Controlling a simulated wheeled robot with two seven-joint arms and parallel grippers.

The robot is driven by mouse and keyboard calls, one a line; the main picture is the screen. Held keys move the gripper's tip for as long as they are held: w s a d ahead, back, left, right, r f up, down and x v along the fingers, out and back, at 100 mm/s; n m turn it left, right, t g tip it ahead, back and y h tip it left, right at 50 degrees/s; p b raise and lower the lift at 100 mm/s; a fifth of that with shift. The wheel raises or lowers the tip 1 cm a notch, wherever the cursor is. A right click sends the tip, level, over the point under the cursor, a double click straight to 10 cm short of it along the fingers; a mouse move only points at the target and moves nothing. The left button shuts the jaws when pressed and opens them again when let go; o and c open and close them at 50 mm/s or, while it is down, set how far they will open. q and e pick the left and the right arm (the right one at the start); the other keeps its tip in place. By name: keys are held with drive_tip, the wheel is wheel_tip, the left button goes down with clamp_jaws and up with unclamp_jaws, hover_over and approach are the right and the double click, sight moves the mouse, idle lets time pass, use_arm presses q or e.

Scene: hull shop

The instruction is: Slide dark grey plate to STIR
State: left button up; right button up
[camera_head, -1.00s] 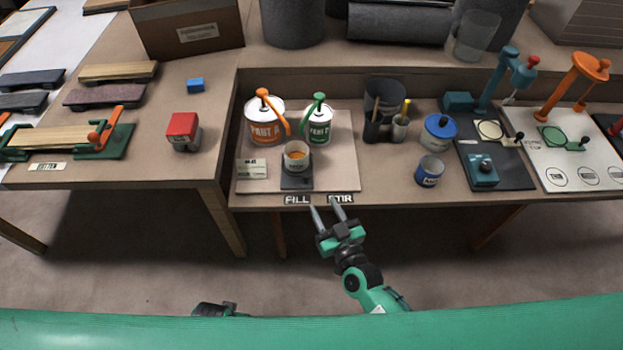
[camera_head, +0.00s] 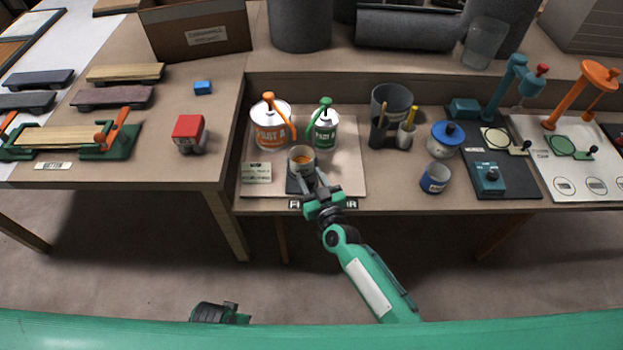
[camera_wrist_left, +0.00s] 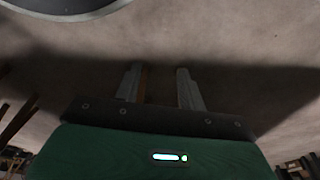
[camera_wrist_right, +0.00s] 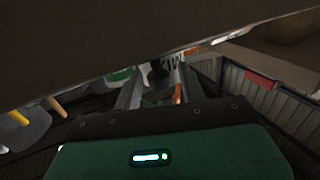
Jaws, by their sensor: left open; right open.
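The dark grey plate (camera_head: 292,186) lies on the light board near the table's front edge, above the FILL label (camera_head: 296,204). A cup with orange contents (camera_head: 301,160) stands on it. My right gripper (camera_head: 312,184) is open at the plate's front right and hides part of it. In the right wrist view, a dark rounded piece (camera_wrist_right: 158,76) shows between the open fingers; I cannot tell whether they touch it. The STIR label (camera_head: 351,204) is partly covered by my right gripper. My left gripper (camera_wrist_left: 157,78) is open and empty, low over the floor.
Behind the cup stand the PAINT A can (camera_head: 270,125) with an orange pump and a can with a green pump (camera_head: 322,129). A small card (camera_head: 256,173) lies left of the plate. The board (camera_head: 349,160) is bare to the right. A blue-banded cup (camera_head: 435,178) stands farther right.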

clamp_jaws()
drive_tip(key=d, duration=1.2)
drive_tip(key=shift+d, duration=0.2)
use_arm(q)
drive_tip(key=shift+w, duration=0.1)
use_arm(e)
unclamp_jaws()
drive_tip(key=shift+d, duration=0.15)
drive_tip(key=shift+s, duration=0.1)
